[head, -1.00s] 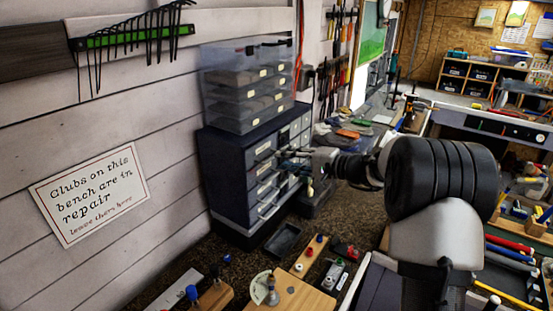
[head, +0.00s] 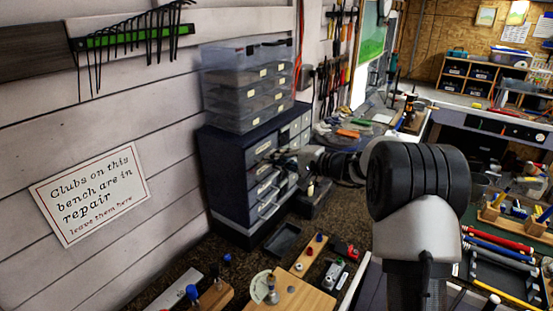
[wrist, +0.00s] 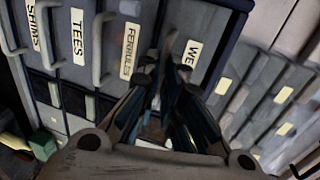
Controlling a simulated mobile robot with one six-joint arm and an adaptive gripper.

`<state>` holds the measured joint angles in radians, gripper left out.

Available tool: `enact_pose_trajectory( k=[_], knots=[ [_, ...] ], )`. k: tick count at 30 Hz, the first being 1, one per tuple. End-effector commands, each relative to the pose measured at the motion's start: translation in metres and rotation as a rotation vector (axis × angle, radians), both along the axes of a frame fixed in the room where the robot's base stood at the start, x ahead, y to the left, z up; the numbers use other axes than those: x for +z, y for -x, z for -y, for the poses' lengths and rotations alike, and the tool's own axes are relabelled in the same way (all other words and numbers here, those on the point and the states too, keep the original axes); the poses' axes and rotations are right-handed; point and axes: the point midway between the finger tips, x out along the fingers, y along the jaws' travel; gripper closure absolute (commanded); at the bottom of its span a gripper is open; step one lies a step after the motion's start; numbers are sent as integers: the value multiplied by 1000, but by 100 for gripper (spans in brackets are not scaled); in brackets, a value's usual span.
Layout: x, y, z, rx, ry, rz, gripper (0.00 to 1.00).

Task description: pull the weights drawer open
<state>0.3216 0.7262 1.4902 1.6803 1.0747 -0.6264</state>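The weights drawer (wrist: 205,45) is a grey drawer front in the wrist view, its label cut to "WE" by my gripper. In the head view it is the top left drawer (head: 258,150) of the dark cabinet and looks flush. Its pull handle (wrist: 170,45) runs between the fingertips of my gripper (wrist: 169,68). The fingertips look spread on either side of the handle; contact cannot be made out. My gripper (head: 280,158) also shows in the head view, at the cabinet's front.
The ferrules (wrist: 122,50), tees (wrist: 75,40) and shims (wrist: 32,30) drawers lie beside it, shut. A clear plastic organizer (head: 230,95) stands on the cabinet. A dark tray (head: 283,239) and wooden boards (head: 290,300) lie on the bench in front.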

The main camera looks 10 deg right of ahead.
Motion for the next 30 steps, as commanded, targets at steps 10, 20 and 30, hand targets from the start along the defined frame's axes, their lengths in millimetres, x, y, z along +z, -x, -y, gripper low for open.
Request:
enact_pose_trajectory(
  k=[10, 20, 30],
  knots=[
    [0, 0, 0, 0, 0, 0, 100],
    [0, 1, 1, 0, 0, 0, 100],
    [-3, 47, 50, -4, 2, 4, 100]
  ],
)
